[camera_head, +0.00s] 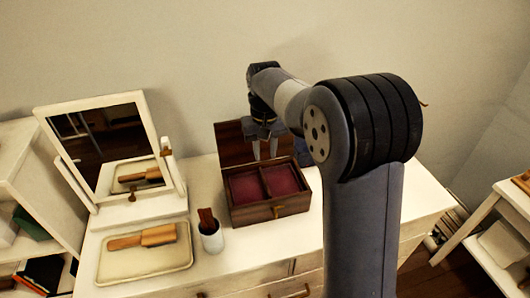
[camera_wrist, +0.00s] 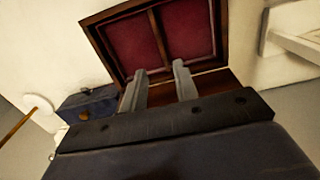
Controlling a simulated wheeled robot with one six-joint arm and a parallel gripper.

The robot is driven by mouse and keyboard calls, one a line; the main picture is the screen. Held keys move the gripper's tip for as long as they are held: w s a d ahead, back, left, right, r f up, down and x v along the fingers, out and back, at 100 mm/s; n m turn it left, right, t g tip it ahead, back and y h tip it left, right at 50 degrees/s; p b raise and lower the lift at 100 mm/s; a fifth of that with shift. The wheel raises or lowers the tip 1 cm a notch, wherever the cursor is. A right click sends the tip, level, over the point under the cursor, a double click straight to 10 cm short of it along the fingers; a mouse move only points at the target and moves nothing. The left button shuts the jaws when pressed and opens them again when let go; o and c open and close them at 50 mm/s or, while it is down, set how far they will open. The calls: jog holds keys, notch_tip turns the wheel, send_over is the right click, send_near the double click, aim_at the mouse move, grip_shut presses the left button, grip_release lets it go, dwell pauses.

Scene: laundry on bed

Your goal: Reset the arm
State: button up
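My gripper (camera_head: 265,150) hangs over the back part of an open wooden box (camera_head: 270,212) on the white dresser. The box has two dark red lined compartments, and its lid (camera_head: 232,145) stands raised behind. No item is visible in the compartments. In the wrist view the two grey fingers of my gripper (camera_wrist: 159,72) are apart, with nothing seen between them. The red-lined box (camera_wrist: 125,42) lies beyond the fingertips there. I cannot tell the exact height of the fingers over the box.
A white cup (camera_head: 212,240) holding a brown-handled item stands left of the box. A tray (camera_head: 120,265) with a wooden brush (camera_head: 143,237) and a tilted mirror (camera_head: 100,145) are further left. A white side table (camera_head: 480,240) stands at right.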

aim_at(265, 181)
jog(key=shift+f, duration=0.1)
notch_tip(265, 181, down, 12)
jog(key=shift+r+p, duration=0.1)
jog(key=shift+p, duration=0.55)
jog(key=shift+r+b, duration=0.35)
jog(key=shift+r, duration=1.1)
